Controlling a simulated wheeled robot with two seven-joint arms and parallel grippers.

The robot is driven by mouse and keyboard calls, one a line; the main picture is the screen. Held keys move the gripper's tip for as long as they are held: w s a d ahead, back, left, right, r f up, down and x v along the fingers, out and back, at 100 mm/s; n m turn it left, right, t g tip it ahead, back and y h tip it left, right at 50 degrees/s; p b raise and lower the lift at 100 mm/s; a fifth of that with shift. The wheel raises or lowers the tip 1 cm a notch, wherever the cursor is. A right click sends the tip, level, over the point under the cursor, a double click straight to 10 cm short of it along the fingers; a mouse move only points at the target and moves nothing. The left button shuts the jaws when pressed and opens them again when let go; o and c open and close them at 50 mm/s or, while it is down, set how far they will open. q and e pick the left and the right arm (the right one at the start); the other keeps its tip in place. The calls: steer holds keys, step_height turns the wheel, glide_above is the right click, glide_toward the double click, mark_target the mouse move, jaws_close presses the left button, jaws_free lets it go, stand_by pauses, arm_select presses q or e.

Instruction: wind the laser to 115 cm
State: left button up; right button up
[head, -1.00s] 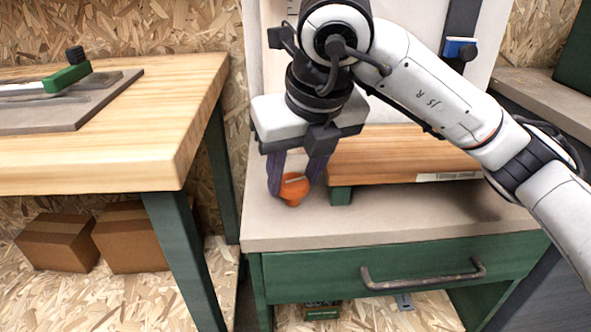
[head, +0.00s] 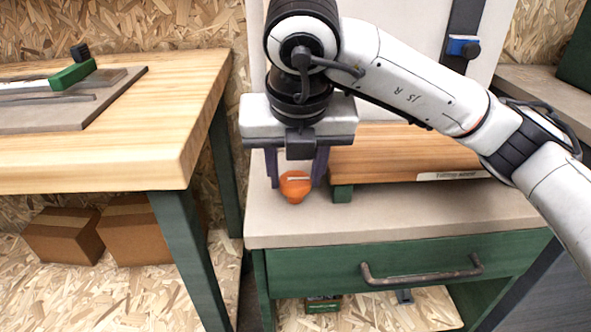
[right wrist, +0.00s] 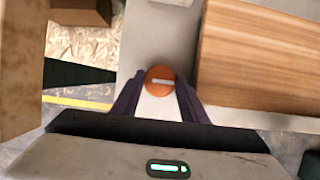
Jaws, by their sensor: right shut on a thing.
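An orange knob (head: 295,187) with a white line on top stands on the beige bench top, left of a wooden board. My right gripper (head: 296,176) is over it, with one dark purple finger on each side, shut on the knob. The right wrist view also shows the knob (right wrist: 160,80) between the fingers (right wrist: 158,100), its white line nearly level. A small blue and black block (head: 463,47), perhaps the laser, sits on a dark upright rail (head: 462,20) at the back right. No readable height scale shows. My left gripper is out of view.
The wooden board (head: 400,160) lies close right of the knob. A green drawer (head: 420,262) with a metal handle is below the bench top. A wooden table (head: 120,150) stands to the left, with cardboard boxes (head: 62,238) beneath.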

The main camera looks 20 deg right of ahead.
steer(key=o, duration=1)
steer(key=shift+o, duration=0.2)
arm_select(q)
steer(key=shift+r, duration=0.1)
arm_select(e)
steer(key=shift+r, duration=0.25)
arm_select(q)
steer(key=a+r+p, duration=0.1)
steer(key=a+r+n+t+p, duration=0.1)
steer(key=p, duration=0.1)
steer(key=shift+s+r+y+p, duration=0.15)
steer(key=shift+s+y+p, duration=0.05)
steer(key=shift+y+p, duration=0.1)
arm_select(e)
steer(key=v, duration=1)
steer(key=shift+s, duration=0.15)
steer(key=shift+f, duration=0.15)
